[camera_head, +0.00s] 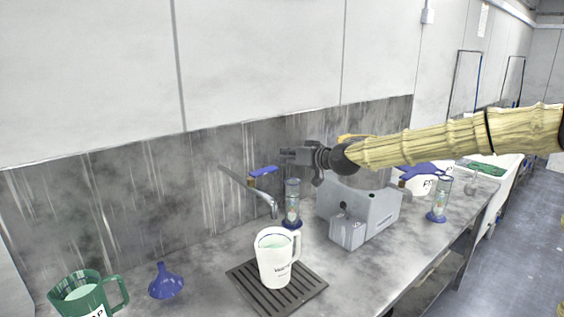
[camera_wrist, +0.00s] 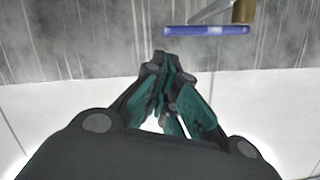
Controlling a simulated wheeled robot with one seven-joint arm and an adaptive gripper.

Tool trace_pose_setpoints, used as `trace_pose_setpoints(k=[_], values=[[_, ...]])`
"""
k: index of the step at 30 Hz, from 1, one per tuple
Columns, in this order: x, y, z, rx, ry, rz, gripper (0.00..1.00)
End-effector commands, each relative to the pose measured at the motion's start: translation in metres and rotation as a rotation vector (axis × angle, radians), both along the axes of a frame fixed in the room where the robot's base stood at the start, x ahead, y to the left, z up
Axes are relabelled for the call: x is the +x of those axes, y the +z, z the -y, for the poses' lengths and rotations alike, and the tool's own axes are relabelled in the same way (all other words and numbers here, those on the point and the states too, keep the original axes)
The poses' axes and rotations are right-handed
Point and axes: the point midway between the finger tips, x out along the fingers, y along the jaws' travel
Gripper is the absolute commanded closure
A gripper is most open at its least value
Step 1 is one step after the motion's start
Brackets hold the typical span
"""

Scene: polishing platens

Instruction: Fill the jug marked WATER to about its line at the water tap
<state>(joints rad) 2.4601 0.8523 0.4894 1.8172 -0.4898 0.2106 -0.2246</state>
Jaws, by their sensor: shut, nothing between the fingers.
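The white jug marked WATER (camera_head: 274,260) stands upright on a dark slatted drain grate, with pale liquid visible inside near the top. The water tap (camera_head: 262,197) comes out of the back wall, its spout end just above the jug's mouth. I cannot tell whether water is running. The tap's blue lever (camera_head: 263,170) also shows in the wrist view (camera_wrist: 207,31). My gripper (camera_head: 284,156) is shut and empty, above and to the right of the lever and apart from it. In the wrist view its closed fingers (camera_wrist: 164,60) point toward the wall below the lever.
The drain grate (camera_head: 250,288) lies on the grey bench. A clear cylinder with a blue base (camera_head: 292,205) stands behind the jug. A grey machine (camera_head: 360,215) and another cylinder (camera_head: 440,198) stand to the right.

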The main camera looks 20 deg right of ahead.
Motion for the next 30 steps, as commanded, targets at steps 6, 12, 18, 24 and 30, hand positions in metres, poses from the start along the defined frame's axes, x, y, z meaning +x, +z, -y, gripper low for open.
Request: trace_pose_setpoints(k=[6, 12, 18, 24, 30], values=[[-0.019, 0.005, 0.009, 0.000, 0.000, 0.002, 1.00], [-0.036, 0.009, 0.017, 0.000, 0.000, 0.002, 1.00], [-0.051, 0.013, 0.024, -0.001, 0.000, 0.001, 1.00], [-0.062, 0.017, 0.029, 0.000, 0.000, 0.002, 1.00], [-0.067, 0.017, 0.031, -0.001, 0.000, 0.001, 1.00]])
